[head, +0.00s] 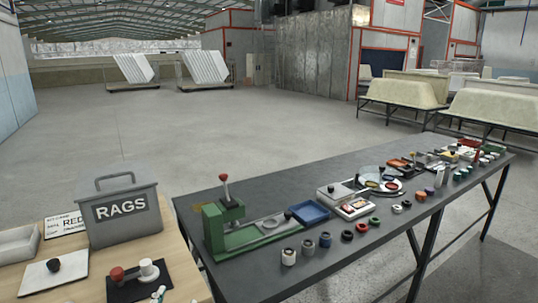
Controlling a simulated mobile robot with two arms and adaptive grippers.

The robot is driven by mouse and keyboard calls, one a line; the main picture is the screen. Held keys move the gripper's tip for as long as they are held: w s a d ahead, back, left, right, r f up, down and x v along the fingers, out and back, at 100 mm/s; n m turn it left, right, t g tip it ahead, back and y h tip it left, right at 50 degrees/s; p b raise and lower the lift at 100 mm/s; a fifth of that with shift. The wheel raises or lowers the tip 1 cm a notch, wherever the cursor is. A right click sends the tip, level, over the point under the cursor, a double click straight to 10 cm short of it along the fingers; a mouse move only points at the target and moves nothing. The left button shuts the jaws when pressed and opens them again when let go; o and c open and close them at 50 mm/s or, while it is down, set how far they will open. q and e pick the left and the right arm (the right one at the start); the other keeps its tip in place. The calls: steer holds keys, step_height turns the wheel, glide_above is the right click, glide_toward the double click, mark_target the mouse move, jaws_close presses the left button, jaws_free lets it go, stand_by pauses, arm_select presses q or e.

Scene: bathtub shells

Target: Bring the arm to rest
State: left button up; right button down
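Neither of my grippers shows in the head view, and no part of my arms can be made out. A green bench press (214,230) stands at the near left end of the dark table (340,262). Its lever with a red knob (223,178) points up. A grey plate or tray lies on the green base to its right.
A grey RAGS bin (122,215) stands on a wooden table (190,275) at left, behind a dark mat with a red-knobbed item (118,274). A blue tray (309,212) and several small jars and rings crowd the dark table. Open floor (200,130) lies beyond; tub shells (404,91) stand at right.

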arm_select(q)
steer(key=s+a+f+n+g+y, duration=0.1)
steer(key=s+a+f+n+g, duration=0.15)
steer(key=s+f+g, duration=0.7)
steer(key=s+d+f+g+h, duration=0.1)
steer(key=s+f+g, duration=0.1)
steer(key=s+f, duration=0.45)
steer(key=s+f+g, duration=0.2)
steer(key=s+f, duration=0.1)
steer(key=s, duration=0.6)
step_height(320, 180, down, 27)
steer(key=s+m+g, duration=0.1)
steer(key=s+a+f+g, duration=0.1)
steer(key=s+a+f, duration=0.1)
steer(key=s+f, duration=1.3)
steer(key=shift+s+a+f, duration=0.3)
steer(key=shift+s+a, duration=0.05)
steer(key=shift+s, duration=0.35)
